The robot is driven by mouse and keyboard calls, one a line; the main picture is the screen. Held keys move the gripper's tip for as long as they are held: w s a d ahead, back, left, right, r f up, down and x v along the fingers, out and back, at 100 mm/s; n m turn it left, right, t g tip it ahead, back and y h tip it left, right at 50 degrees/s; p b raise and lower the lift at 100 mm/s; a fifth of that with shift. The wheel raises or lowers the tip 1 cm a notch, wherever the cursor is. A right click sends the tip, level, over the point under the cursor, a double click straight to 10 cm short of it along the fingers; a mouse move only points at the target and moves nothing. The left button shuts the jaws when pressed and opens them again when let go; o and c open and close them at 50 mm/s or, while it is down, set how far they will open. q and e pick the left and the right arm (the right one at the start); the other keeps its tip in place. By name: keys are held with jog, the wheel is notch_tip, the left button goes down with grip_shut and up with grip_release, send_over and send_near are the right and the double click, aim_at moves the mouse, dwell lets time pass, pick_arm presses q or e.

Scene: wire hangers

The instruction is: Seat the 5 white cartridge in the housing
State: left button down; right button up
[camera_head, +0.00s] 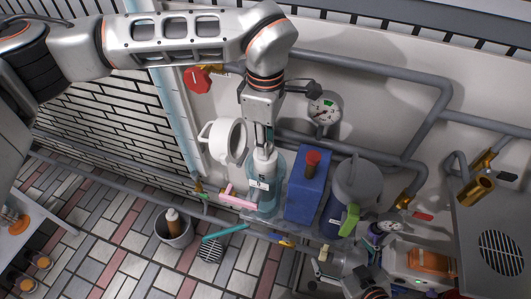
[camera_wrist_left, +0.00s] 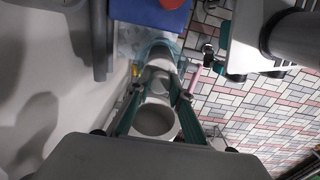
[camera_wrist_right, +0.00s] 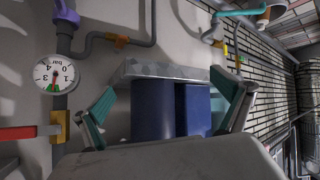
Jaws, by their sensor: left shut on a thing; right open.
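The white cartridge (camera_head: 264,163) stands upright with its top above the rim of the clear teal housing (camera_head: 267,195). A small label shows on its front. How deep it sits inside cannot be told. My left gripper (camera_head: 264,141) points down from above and is shut on the cartridge's top. The left wrist view shows its fingers (camera_wrist_left: 157,98) around a pale cylinder, with the teal housing beyond (camera_wrist_left: 160,48).
A white handled cap (camera_head: 227,140) hangs beside the left gripper. A bucket (camera_head: 174,230) is on the floor.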

pick_arm(q)
jog(key=shift+f, duration=2.1)
jog(key=c, duration=1.8)
grip_release()
notch_tip(320, 180, up, 12)
jog(key=shift+r+p, duration=0.1)
jog(key=shift+p, duration=0.25)
